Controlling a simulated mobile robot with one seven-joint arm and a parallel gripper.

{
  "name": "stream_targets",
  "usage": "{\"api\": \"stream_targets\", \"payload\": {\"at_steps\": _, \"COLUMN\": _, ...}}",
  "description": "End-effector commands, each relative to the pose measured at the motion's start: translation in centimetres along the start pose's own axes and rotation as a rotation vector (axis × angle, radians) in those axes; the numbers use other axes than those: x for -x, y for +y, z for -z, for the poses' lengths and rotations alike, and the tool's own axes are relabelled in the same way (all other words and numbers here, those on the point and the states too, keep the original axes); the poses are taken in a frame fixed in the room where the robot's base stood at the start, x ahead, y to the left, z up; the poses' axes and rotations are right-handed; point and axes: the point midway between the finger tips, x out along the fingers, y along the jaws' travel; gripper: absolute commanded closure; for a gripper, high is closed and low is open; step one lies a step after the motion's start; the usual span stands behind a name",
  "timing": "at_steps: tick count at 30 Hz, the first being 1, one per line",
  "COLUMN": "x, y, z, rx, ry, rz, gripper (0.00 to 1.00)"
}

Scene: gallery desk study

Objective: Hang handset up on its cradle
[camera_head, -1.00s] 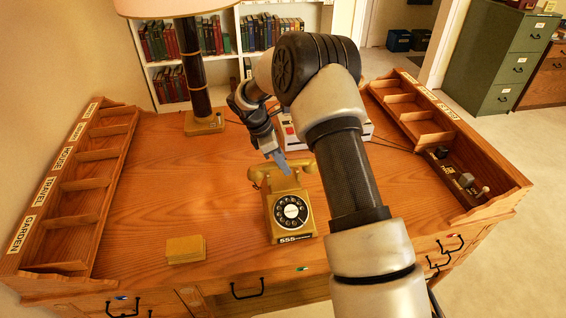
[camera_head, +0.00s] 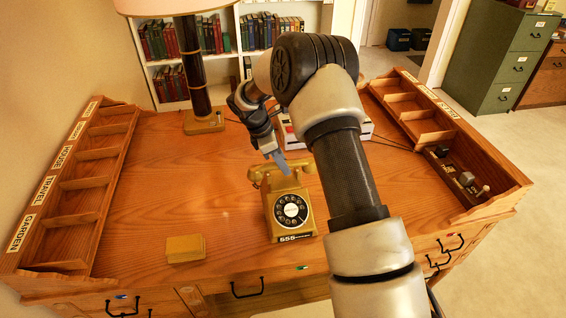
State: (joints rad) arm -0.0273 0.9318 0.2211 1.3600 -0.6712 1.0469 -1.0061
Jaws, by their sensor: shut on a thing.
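The gold rotary telephone (camera_head: 290,210) stands on the wooden desk, its dial facing me. Its handset (camera_head: 262,173) lies across the top, at the cradle. My gripper (camera_head: 282,165) points down from behind and is shut on the handset near its middle. The handset looks level and very close to the cradle. I cannot tell whether it rests fully in it. The cradle prongs are mostly hidden by the handset and fingers, and my arm covers the area right of the phone.
A lamp (camera_head: 203,124) stands at the back left. Labelled wooden organisers line the left (camera_head: 82,184) and right (camera_head: 425,126) sides. A stack of yellowish cards (camera_head: 185,248) lies at the front left. A white and red device (camera_head: 290,131) is behind my arm. The desk's left middle is clear.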

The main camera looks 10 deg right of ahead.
Motion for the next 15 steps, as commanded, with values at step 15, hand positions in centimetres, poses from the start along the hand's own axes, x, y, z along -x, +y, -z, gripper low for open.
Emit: {"api": "stream_targets", "payload": {"at_steps": 15, "x": -1.5, "y": 0.1, "z": 0.6, "rx": 0.000, "ry": 0.000, "rz": -0.002, "gripper": 1.00}}
